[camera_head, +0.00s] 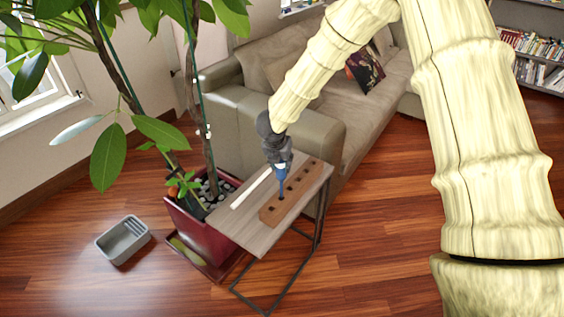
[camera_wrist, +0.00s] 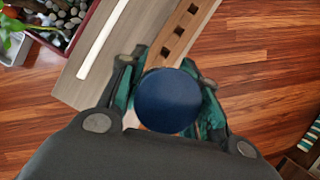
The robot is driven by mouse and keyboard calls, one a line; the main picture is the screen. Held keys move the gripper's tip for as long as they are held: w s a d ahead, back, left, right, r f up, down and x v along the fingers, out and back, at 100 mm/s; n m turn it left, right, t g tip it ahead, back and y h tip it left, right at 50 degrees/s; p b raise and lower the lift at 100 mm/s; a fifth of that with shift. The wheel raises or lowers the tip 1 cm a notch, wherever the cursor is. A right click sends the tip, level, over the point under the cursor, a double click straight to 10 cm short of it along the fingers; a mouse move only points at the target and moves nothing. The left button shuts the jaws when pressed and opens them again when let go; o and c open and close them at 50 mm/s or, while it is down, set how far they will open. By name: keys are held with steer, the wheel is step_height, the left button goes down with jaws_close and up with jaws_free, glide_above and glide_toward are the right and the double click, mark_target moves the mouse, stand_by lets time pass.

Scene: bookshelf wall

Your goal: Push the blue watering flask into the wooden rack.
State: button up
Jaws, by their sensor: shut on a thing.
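The blue watering flask (camera_wrist: 166,101) shows in the wrist view as a round dark blue top between the two fingers of my gripper (camera_wrist: 168,92). My gripper is shut on it. In the head view my gripper (camera_head: 279,160) points down over the side table, and the slim blue lower part of the flask (camera_head: 281,186) reaches down to the wooden rack. The rack (camera_head: 300,188) is a brown bar with a row of square holes; it also shows in the wrist view (camera_wrist: 186,20).
The rack lies on a small grey-wood side table (camera_head: 243,222) with a thin metal frame. A white strip (camera_head: 251,188) lies left of the rack. A plant in a red pot (camera_head: 205,240) stands close left, a sofa (camera_head: 285,110) behind. A grey basket (camera_head: 123,240) is on the floor.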

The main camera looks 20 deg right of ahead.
mark_target(282, 174)
steer(key=shift+f+b, duration=2.45)
steer(key=shift+f, duration=0.4)
stand_by(0.3)
steer(key=o, duration=1.5)
steer(key=shift+r, duration=0.1)
steer(key=p+v, duration=0.4)
steer(key=v, duration=0.4)
steer(key=shift+r, duration=0.5)
steer(key=shift+w+d, duration=0.1)
steer(key=shift+d, duration=0.05)
steer(key=v, duration=1.2)
